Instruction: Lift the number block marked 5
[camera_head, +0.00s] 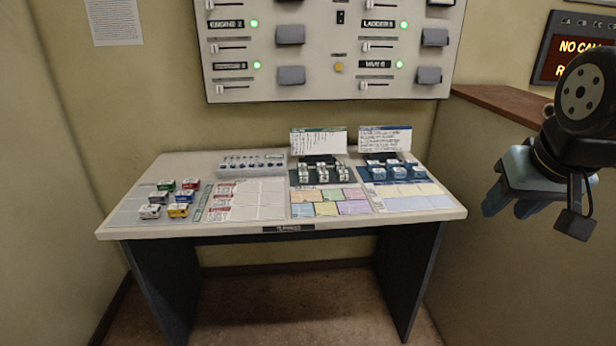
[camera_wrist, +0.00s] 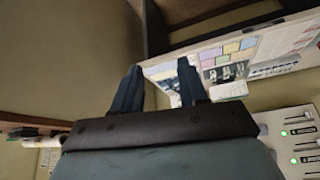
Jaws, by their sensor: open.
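Several small white blocks stand in two groups on the console desk: one group (camera_head: 319,173) in a dark holder at middle right, another group (camera_head: 390,170) on a blue holder to its right. Their markings are too small to read, so I cannot tell which is marked 5. My gripper (camera_head: 510,207) is open and empty, in the air to the right of the desk, well away from the blocks. In the wrist view its two fingers (camera_wrist: 160,68) stand apart, with the desk beyond them and no block between them.
The desk (camera_head: 300,225) also bears coloured vehicle-like pieces (camera_head: 168,197) at left, a grey switch strip (camera_head: 252,164), paper cards and two upright cards (camera_head: 385,140) behind the blocks. A wall panel (camera_head: 330,50) rises behind. A brown-topped ledge (camera_head: 500,102) stands at right.

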